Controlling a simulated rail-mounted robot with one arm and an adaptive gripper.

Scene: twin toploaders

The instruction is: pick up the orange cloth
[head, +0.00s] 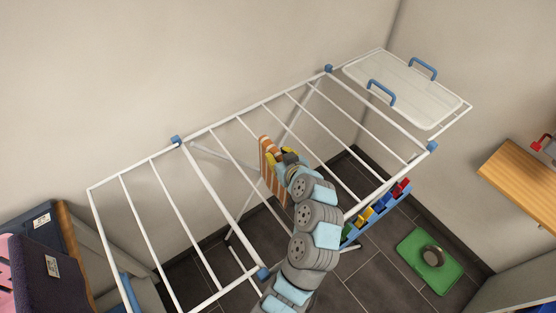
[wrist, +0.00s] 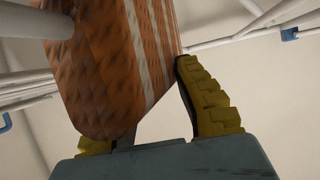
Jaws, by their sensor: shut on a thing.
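The orange cloth (head: 268,163) has pale stripes and hangs among the rods of the white drying rack (head: 213,169), near its middle. In the wrist view the cloth (wrist: 113,65) fills the upper left and passes between the fingers. My gripper (head: 279,156) is at the cloth's right side in the head view. In the wrist view my gripper (wrist: 145,110) is shut on the cloth. Its right yellow finger shows clearly, and the left finger is mostly hidden behind the cloth. I cannot tell whether the cloth still touches a rod.
A white tray (head: 403,89) with blue handles lies on the rack's far right end. A blue holder with colored pegs (head: 378,210) is below the rack's right side. A green mat (head: 430,262) with a grey bowl lies on the floor. A wooden shelf (head: 520,172) is at right.

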